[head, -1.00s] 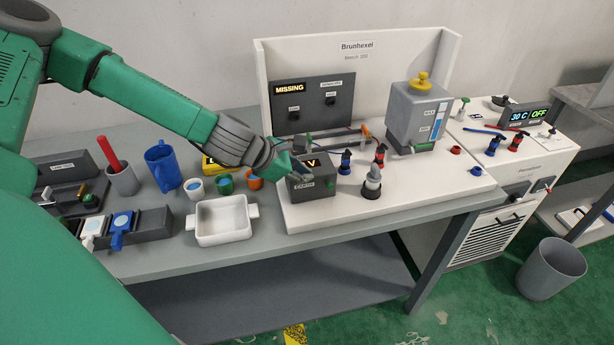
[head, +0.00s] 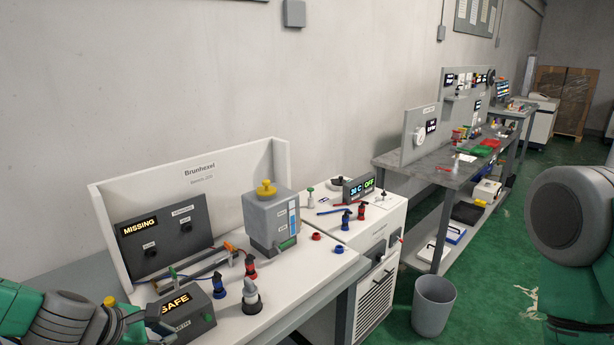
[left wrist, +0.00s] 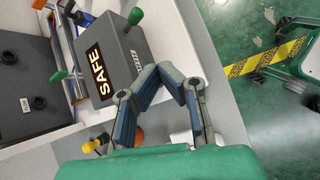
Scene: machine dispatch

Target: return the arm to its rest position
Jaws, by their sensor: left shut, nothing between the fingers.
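My left arm enters the head view at the lower left. Its gripper (head: 128,325) is beside the left side of a dark grey box (head: 190,322) whose display reads SAFE; the fingers are hard to make out there. In the left wrist view my left gripper (left wrist: 160,76) shows two blue-grey fingers bent inward, shut, with nothing between them. The same grey box (left wrist: 118,68) with green knobs lies just beyond the fingers, and they look apart from it. My right gripper is not in view; a green and grey arm part of mine fills the head view's right edge.
The white Brunhexel station (head: 290,292) holds a grey tank (head: 268,228), red and blue fittings and a panel (head: 160,240) reading MISSING. A chiller (head: 375,290) and grey bin (head: 434,305) stand to the right. Green floor lies open between the bin and my right arm.

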